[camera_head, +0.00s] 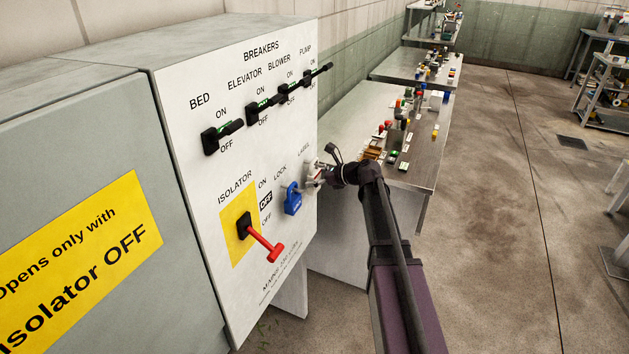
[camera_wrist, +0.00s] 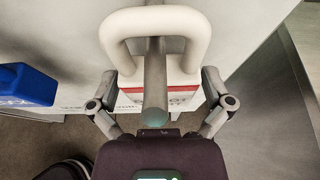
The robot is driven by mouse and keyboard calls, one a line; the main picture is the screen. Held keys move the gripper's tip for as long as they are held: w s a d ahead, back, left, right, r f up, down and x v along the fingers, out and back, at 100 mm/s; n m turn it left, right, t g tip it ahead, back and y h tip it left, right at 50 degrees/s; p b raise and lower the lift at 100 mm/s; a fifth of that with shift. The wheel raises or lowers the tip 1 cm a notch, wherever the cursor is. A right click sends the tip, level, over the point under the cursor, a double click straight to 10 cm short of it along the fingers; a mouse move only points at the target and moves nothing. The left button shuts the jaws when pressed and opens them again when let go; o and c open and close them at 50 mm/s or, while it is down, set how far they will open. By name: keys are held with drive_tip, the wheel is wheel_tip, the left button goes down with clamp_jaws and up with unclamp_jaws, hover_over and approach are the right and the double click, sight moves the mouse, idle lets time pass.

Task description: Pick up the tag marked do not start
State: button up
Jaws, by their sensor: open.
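The tag (camera_wrist: 182,88) is white with a red band and partly readable dark lettering, under a thick white loop (camera_wrist: 155,18). In the wrist view my gripper (camera_wrist: 156,88) is open, with one finger on each side of the tag. I cannot tell whether the fingers touch it. A grey bar (camera_wrist: 155,75) stands in front of the tag's middle and hides part of its lettering. In the head view my gripper (camera_head: 316,177) is at the panel's right edge, below the word LABEL, and mostly covers the tag.
A blue padlock (camera_head: 292,199) hangs left of my gripper; it also shows in the wrist view (camera_wrist: 26,85). The red isolator handle (camera_head: 265,243) and black breaker levers (camera_head: 222,134) stick out of the white panel (camera_head: 190,100). A metal bench (camera_head: 345,115) with small parts stands behind.

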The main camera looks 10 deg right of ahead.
drive_tip(key=c, duration=1)
drive_tip(key=shift+r, duration=0.1)
drive_tip(key=shift+d+r+p, duration=0.1)
drive_tip(key=shift+r+p, duration=0.55)
drive_tip(key=shift+p, duration=0.15)
drive_tip(key=s+d, duration=0.5)
drive_tip(key=d, duration=0.2)
drive_tip(key=r+p, duration=1.3)
drive_tip(key=shift+w+a+r, duration=0.2)
drive_tip(key=shift+a, duration=0.15)
